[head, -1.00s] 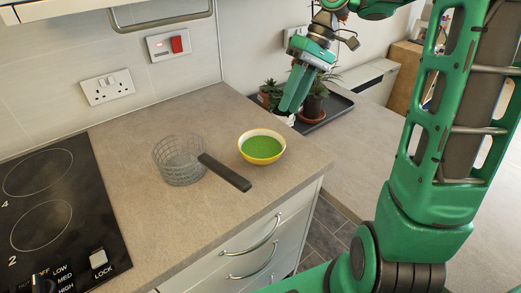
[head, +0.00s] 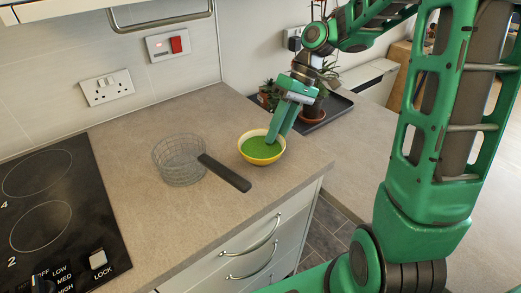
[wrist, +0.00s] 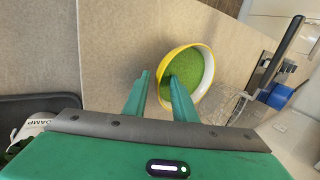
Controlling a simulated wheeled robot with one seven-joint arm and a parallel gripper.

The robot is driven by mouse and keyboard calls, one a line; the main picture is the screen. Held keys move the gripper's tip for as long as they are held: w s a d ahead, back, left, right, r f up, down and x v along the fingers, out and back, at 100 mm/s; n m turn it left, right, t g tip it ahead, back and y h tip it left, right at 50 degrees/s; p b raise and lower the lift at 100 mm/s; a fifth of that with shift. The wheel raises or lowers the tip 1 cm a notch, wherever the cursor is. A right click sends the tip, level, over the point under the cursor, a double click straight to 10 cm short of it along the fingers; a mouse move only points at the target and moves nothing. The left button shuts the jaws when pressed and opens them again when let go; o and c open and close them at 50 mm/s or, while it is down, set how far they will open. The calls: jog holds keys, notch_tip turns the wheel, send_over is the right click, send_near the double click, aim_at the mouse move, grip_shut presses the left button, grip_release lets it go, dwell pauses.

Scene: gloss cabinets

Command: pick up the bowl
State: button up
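The bowl (head: 261,157) is yellow outside and white at the rim, with a green inside. It stands upright on the counter to the right of the wire basket. My gripper (head: 276,139) is at the bowl's back right rim, pointing down. In the wrist view the bowl (wrist: 207,72) lies ahead, and my gripper (wrist: 157,80) has its two fingers apart. The right finger overlaps the bowl's near inside, and the left finger is outside the rim. I cannot tell whether either finger touches the bowl.
A wire basket (head: 174,168) with a dark handle (head: 224,172) stands close left of the bowl. A black hob (head: 60,215) is at the left. Potted plants on a dark tray (head: 335,107) stand behind my gripper. The counter's front right is clear.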

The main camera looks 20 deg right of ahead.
jog(key=shift+s+a+f, duration=0.15)
jog(key=shift+a+f, duration=0.15)
jog(key=shift+f, duration=0.25)
grip_shut()
jog(key=shift+r, duration=0.1)
